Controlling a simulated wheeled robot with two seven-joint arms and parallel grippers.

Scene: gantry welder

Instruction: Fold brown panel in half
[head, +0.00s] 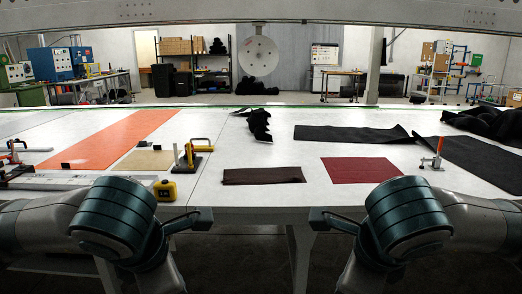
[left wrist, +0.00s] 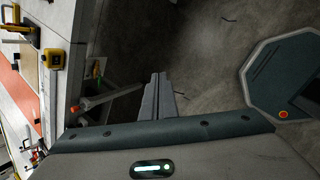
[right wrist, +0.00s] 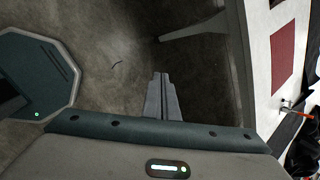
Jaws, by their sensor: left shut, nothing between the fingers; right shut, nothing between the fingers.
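The brown panel (head: 264,175) lies on the white table near its front edge, in the middle of the head view. It is a dark brown, wide and shallow strip with a slightly uneven outline at its right end. Whether it is one layer or two I cannot tell. My left gripper (head: 203,216) is at the table's front edge, left of and nearer than the panel. My right gripper (head: 318,215) is at the front edge to its right. Both are shut, empty and apart from the panel. Their closed fingers show in the left wrist view (left wrist: 158,80) and right wrist view (right wrist: 160,80).
A dark red panel (head: 357,170) lies right of the brown one, with a red-handled clamp (head: 434,160) beyond it. A yellow-handled clamp (head: 192,155), a yellow tape measure (head: 165,190) and a tan panel (head: 145,160) are at left. Black fabric (head: 350,134) lies behind.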

